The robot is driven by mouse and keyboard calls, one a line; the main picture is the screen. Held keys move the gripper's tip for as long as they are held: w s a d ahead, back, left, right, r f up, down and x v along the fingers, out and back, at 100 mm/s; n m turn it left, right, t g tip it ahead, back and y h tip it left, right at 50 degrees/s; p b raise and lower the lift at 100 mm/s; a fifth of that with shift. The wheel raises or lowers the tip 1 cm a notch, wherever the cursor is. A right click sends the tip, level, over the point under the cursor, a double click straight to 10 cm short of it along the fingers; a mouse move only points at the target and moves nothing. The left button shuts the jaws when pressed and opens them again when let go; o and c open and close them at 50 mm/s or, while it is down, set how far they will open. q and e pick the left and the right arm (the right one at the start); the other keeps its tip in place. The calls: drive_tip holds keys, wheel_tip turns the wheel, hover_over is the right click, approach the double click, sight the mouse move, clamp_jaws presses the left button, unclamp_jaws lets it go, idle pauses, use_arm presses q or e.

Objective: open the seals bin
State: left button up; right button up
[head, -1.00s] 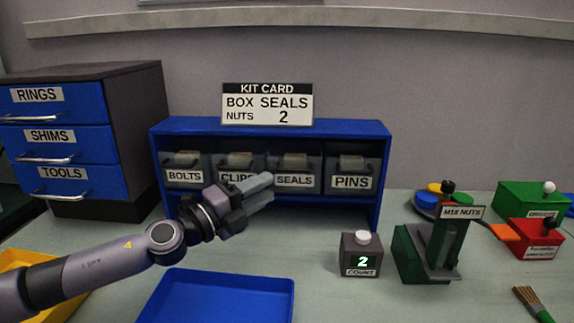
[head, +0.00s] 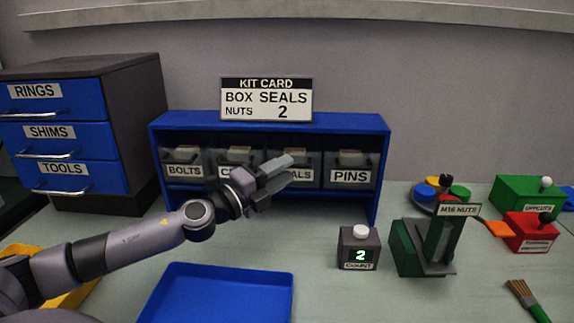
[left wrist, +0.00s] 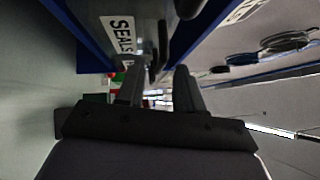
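The seals bin (head: 313,172) sits in the blue rack between the clips and pins bins, flush with its neighbours as far as I can tell. My left gripper (head: 280,172) is in front of it and hides part of its label and most of its handle. In the left wrist view the SEALS label (left wrist: 121,36) shows close by, just beyond the left finger. The two fingers of my left gripper (left wrist: 158,88) stand apart with nothing seen between them. I cannot tell whether a finger touches the bin. My right gripper is in neither view.
The blue rack (head: 270,125) also holds bolts (head: 184,170) and pins (head: 350,176) bins. A blue tray (head: 218,295) lies below my left arm. A counter box (head: 358,249) and nut dispenser (head: 425,250) stand to the right. The drawer cabinet (head: 140,130) is at left.

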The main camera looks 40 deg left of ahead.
use_arm(q)
drive_tip(key=shift+x, duration=0.9)
clamp_jaws()
